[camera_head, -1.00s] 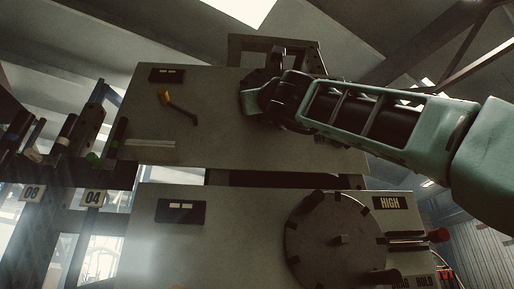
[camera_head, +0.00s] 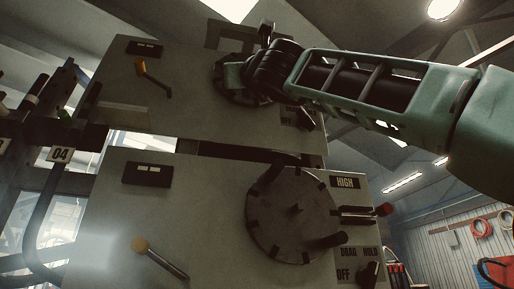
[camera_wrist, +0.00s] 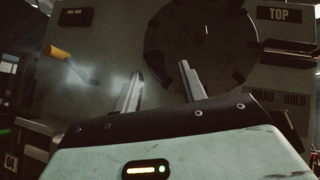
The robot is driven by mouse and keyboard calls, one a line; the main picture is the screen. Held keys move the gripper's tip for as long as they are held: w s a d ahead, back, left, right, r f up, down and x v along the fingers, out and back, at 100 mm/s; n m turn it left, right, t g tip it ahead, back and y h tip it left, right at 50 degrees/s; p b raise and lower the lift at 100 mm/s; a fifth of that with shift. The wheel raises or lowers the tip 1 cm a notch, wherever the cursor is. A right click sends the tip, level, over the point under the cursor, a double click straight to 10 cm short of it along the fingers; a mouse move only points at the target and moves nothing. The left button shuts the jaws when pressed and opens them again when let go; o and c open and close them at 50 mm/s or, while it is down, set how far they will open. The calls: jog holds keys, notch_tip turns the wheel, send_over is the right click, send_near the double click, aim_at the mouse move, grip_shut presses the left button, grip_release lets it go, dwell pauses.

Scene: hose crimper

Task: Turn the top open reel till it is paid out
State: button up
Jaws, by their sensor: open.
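The top reel is a dark round disc with blocks around its rim on the upper grey panel. It shows in the wrist view (camera_wrist: 183,38), cut off by the upper edge, below left of a TOP label (camera_wrist: 279,15). In the head view my gripper (camera_head: 232,77) and wrist cover most of it. A dark peg (camera_head: 267,30) stands up just above my wrist; I cannot tell whether it belongs to the reel. Contact is unclear.
A lower panel carries a similar reel (camera_head: 291,215) labelled HIGH, with a dark handle and a red-tipped rod (camera_head: 384,209) beside it. Yellow-handled levers sit on the upper panel (camera_head: 142,68) and lower panel (camera_head: 142,245). A DRAG/HOLD knob (camera_head: 369,273) is at lower right.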

jog(key=b+v, duration=0.8)
jog(key=v, duration=0.3)
dwell(0.4)
